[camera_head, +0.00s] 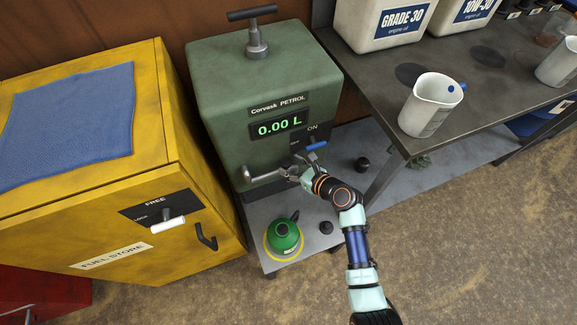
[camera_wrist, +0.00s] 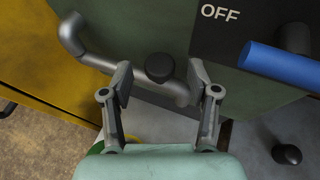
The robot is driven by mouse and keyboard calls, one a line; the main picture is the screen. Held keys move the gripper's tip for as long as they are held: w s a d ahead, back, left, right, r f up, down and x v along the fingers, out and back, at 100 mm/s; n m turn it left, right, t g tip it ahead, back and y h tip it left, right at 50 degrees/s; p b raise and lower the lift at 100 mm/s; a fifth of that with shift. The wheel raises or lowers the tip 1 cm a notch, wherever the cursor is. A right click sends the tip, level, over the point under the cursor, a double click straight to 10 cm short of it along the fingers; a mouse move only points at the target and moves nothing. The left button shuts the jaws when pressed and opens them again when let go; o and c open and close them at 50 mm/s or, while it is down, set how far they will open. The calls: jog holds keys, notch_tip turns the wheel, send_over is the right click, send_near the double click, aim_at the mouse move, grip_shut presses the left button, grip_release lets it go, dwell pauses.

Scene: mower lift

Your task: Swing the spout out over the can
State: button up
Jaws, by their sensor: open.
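The spout (camera_head: 264,176) is a bent grey pipe low on the front of the green petrol pump (camera_head: 225,85). In the wrist view the spout (camera_wrist: 95,60) runs from the upper left into the space between my fingers. A black round knob (camera_wrist: 160,67) shows there too. My gripper (camera_head: 297,168) is open at the spout's right part, its fingers (camera_wrist: 160,78) on either side of the knob; I cannot tell whether they touch the pipe. The can (camera_head: 284,240), green with a yellow base ring, stands on the low grey platform below. Its edge barely shows in the wrist view.
The pump display reads 0.00 L. A blue-handled lever (camera_head: 316,146) is just right of my gripper, also in the wrist view (camera_wrist: 285,68). A yellow fuel store (camera_head: 110,235) stands left. A workbench (camera_head: 400,85) with a white jug (camera_head: 428,108) is at right.

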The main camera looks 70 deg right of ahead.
jog(key=shift+x, duration=1)
grip_shut()
